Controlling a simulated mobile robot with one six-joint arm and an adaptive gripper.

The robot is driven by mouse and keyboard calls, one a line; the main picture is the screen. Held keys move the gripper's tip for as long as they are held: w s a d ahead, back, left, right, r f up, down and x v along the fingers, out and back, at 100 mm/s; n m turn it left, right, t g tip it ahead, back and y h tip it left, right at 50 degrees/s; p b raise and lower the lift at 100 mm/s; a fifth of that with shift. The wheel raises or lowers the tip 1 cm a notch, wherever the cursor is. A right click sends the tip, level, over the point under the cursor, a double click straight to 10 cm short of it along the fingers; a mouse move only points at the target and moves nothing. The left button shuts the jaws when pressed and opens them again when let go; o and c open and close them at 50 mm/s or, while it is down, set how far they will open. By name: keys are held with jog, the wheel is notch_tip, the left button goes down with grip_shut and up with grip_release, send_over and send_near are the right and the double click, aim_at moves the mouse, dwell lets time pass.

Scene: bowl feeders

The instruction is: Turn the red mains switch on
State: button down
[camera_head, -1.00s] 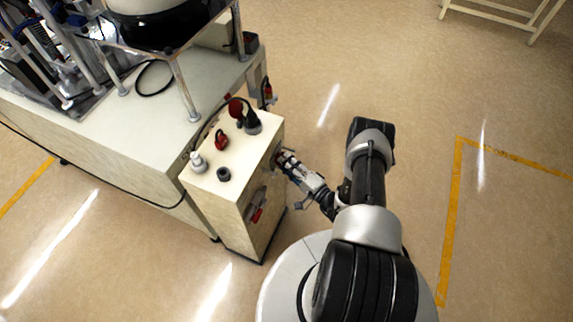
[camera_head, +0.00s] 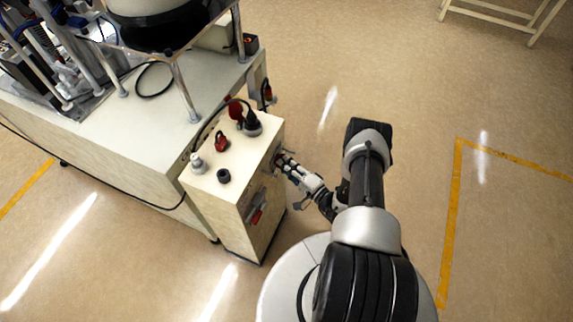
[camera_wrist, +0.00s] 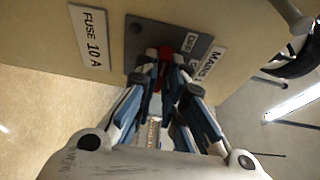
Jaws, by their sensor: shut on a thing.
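The red mains switch (camera_wrist: 166,53) sits on a grey plate (camera_wrist: 143,36) on the side of the cream cabinet (camera_head: 232,200). A partly covered label beside it begins with "MAIN". My gripper (camera_wrist: 164,72) reaches straight in at the plate in the wrist view, with its fingers closed on the red switch, which shows between the fingertips. In the head view my gripper (camera_head: 281,160) touches the cabinet's right side, and its fingers hide most of the switch there. The switch's exact turn angle cannot be told.
A "FUSE 10 A" label (camera_wrist: 91,37) is on the same panel. The cabinet's top carries a red knob (camera_head: 221,142), a black plug and small fittings. A larger bench (camera_head: 120,125) with a bowl feeder stands behind.

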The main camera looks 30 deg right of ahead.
dwell(0.3)
jog(key=m+g+y, duration=0.1)
jog(key=m+g, duration=0.1)
jog(key=m, duration=0.2)
jog(key=m+g+y+b, duration=0.1)
jog(key=m+g, duration=0.1)
jog(key=m, duration=0.2)
jog(key=r+m+g+y, duration=0.1)
jog(key=m+g, duration=0.1)
jog(key=m, duration=0.3)
jog(key=shift+w+d+g, duration=0.3)
jog(key=shift+d, duration=0.05)
jog(key=shift+m+y+b, duration=0.3)
jog(key=shift+y, duration=0.1)
dwell(0.5)
jog(key=c, duration=1.7)
grip_release()
jog(key=v, duration=1.2)
